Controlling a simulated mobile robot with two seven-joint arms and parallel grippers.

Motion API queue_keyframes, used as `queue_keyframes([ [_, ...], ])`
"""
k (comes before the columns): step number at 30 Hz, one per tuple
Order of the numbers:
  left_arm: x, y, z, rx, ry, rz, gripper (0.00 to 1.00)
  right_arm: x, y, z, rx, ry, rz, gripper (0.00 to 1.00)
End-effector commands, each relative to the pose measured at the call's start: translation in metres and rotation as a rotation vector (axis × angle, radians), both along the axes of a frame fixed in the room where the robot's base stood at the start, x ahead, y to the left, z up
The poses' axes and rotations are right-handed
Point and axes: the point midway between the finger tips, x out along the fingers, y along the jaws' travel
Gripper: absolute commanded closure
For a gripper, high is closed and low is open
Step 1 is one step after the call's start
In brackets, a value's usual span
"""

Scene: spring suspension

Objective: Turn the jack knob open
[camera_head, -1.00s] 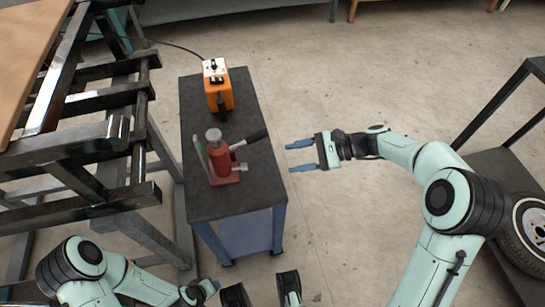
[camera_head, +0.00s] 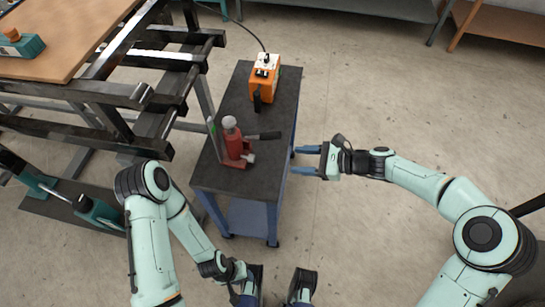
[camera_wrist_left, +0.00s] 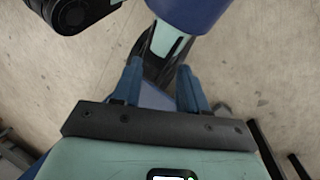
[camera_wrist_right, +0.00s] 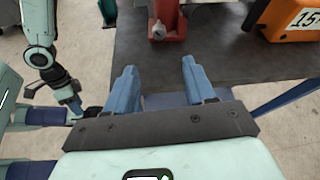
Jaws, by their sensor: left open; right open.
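The red jack (camera_head: 236,147) stands upright on the dark top of a small cart. A small grey metal knob (camera_head: 250,158) sits low on its right side; in the right wrist view the knob (camera_wrist_right: 158,31) shows at the top, in front of the jack's base. A dark handle (camera_head: 264,135) sticks out to the right. My right gripper (camera_head: 297,160) is open and empty at the cart's right edge, pointing left towards the jack, apart from it. In its wrist view the open fingers (camera_wrist_right: 160,68) straddle empty space below the knob. My left gripper (camera_wrist_left: 157,75) is open and empty, over the floor.
The cart top (camera_head: 215,179) has an orange box (camera_head: 264,83) with a cable behind the jack. A dark metal frame with a wooden top (camera_head: 75,45) stands at the left. The floor (camera_head: 370,110) right of the cart is clear.

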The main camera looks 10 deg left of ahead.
Motion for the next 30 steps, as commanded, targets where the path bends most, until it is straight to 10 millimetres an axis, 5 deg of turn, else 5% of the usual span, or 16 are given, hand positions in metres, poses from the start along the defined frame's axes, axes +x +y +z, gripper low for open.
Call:
queue_keyframes([
  [8,-0.001,0.0,-0.002,-0.001,0.003,-0.001,0.57,0.001,0.022,-0.007,0.004,0.005,0.005,0.46],
  [21,0.013,0.005,-0.017,0.015,-0.037,0.013,0.57,0.011,0.103,-0.041,0.003,0.005,0.003,0.46],
  [30,0.019,0.008,-0.021,0.023,-0.055,0.021,0.57,0.015,0.126,-0.049,0.002,0.003,0.001,0.46],
])
